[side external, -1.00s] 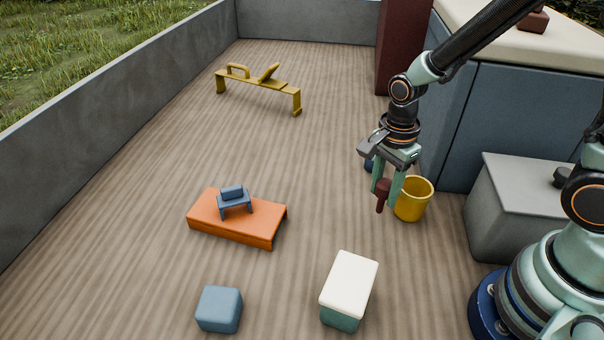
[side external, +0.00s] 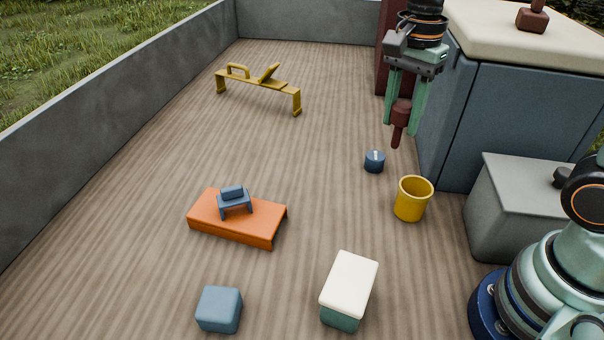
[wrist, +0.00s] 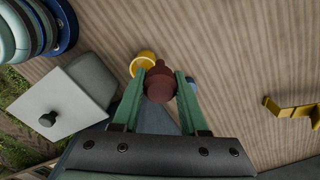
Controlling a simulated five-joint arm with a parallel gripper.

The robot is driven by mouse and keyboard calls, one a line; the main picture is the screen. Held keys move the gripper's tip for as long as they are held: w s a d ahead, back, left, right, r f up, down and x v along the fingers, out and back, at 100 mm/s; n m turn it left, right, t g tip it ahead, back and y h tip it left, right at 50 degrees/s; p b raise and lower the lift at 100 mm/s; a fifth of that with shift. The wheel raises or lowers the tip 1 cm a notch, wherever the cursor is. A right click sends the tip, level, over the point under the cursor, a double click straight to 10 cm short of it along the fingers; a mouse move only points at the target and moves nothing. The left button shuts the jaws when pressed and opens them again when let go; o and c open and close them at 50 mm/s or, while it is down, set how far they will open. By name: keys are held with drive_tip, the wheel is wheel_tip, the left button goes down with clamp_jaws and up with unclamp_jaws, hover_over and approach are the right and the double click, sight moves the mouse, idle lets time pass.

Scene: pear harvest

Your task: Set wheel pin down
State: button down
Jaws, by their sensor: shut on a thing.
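A dark red pin (side external: 400,115), which I take to be the wheel pin, hangs upright with its narrow end down in my gripper (side external: 404,112). My gripper is shut on its thick upper part and points down, with the pin held in the air. In the wrist view the pin (wrist: 160,84) sits between the two green fingers. Below it are a yellow cup (side external: 411,201) and a small dark blue round piece (side external: 374,162) with a pale mark on top. The cup also shows behind the pin in the wrist view (wrist: 143,61).
A blue cabinet with a cream top (side external: 520,110) stands close on the right, bearing another dark red piece (side external: 532,15). A grey box (side external: 525,190), a cream-topped block (side external: 349,285), a blue cube (side external: 219,308), an orange platform (side external: 213,218) and a yellow bench (side external: 258,82) stand around. The middle floor is clear.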

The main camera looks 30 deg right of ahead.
drive_tip(key=n, duration=0.1)
drive_tip(key=f+n, duration=0.1)
drive_tip(key=n, duration=0.1)
drive_tip(key=d+n, duration=0.1)
drive_tip(key=n, duration=0.1)
drive_tip(key=shift+w+f, duration=0.3)
drive_tip(key=f+n, duration=0.1)
drive_tip(key=n, duration=0.2)
drive_tip(key=d+f+n, duration=0.1)
drive_tip(key=n, duration=0.3)
drive_tip(key=w+d+f+n, duration=0.1)
drive_tip(key=n, duration=0.2)
drive_tip(key=shift+d+n, duration=0.2)
drive_tip(key=shift+n, duration=0.2)
drive_tip(key=w+a+r, duration=0.1)
drive_tip(key=w+r, duration=0.2)
drive_tip(key=w, duration=0.6)
drive_tip(key=w+a+r, duration=0.2)
drive_tip(key=w, duration=0.8)
wheel_tip(320, 180, down, 20)
drive_tip(key=shift+s+d+r, duration=0.1)
drive_tip(key=shift+r, duration=0.1)
